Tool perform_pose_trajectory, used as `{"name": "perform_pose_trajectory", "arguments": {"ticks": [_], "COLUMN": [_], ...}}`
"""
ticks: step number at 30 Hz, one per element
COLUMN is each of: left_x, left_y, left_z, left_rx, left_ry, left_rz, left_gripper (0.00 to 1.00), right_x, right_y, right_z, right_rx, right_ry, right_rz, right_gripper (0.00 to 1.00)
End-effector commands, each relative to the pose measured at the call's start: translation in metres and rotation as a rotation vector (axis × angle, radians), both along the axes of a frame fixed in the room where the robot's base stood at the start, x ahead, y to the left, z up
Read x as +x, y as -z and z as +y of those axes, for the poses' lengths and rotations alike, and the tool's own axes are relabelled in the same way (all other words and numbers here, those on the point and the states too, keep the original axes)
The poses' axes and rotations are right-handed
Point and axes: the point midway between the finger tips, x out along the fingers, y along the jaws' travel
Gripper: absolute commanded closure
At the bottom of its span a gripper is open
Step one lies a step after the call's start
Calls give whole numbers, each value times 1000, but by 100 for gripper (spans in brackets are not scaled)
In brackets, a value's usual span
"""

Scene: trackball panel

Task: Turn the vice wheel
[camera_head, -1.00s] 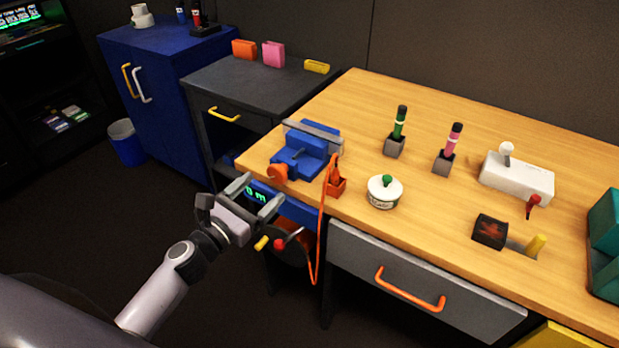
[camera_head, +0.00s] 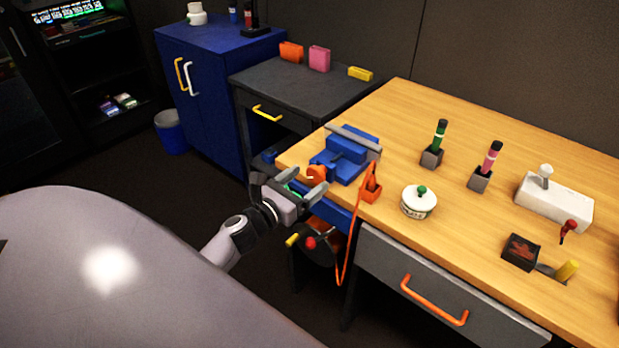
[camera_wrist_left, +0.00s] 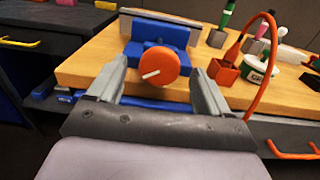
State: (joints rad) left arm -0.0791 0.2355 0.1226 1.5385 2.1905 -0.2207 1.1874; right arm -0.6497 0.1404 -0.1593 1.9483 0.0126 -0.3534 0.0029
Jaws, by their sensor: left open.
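The blue vice (camera_head: 346,153) with a grey jaw plate is mounted at the left front corner of the wooden workbench. Its orange wheel (camera_head: 317,173) faces the front edge; in the left wrist view the round wheel (camera_wrist_left: 158,67) carries a pale handle bar. My left gripper (camera_head: 302,181) is open and empty just in front of the wheel. In the left wrist view its fingers (camera_wrist_left: 160,88) stand apart on either side of the wheel, with the wheel beyond and between them. I cannot tell whether they touch it. My right gripper is not in view.
An orange holder (camera_head: 370,190) with a hanging orange cord stands right of the vice. A white lidded pot (camera_head: 419,203) sits farther right. Below the bench edge are a reel with red and yellow knobs (camera_head: 311,243) and a drawer with an orange handle (camera_head: 434,302).

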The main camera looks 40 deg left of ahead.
Motion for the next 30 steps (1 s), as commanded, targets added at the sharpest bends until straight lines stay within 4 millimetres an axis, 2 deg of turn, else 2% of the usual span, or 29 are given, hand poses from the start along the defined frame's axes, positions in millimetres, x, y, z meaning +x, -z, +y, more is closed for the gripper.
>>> {"name": "perform_pose_trajectory", "arguments": {"ticks": [6, 15, 20, 21, 30], "left_x": [14, 16, 16, 16, 15], "left_y": [0, 0, 0, 0, 1], "left_z": [-1, -1, -1, -1, -2], "left_rx": [1, 1, 1, 1, 31], "left_ry": [1, 0, 1, 1, 1], "left_rz": [1, 1, 1, 1, -2], "left_gripper": [21, 21, 73, 76, 76], "right_x": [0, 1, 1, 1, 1], "right_y": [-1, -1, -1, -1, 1], "right_z": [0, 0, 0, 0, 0], "right_rx": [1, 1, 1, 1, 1], "right_ry": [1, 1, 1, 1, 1], "right_rz": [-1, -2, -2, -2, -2], "right_gripper": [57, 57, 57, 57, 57]}}
